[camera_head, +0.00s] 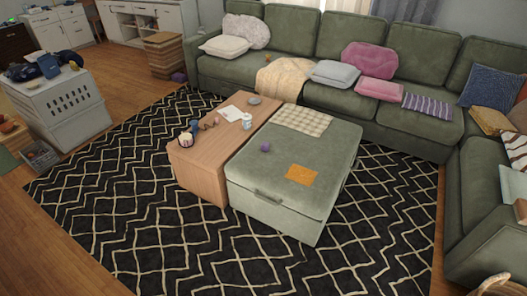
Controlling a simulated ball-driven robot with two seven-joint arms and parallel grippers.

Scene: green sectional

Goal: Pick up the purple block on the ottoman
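The block appears clear of both. Neither of my grippers shows in the head view.
A wooden table (198,158) with several small items adjoins the ottoman's left side. A green sectional sofa (255,70) stands behind and right. The patterned rug (120,190) is open in front and left. A white crate (75,115) stands at left.

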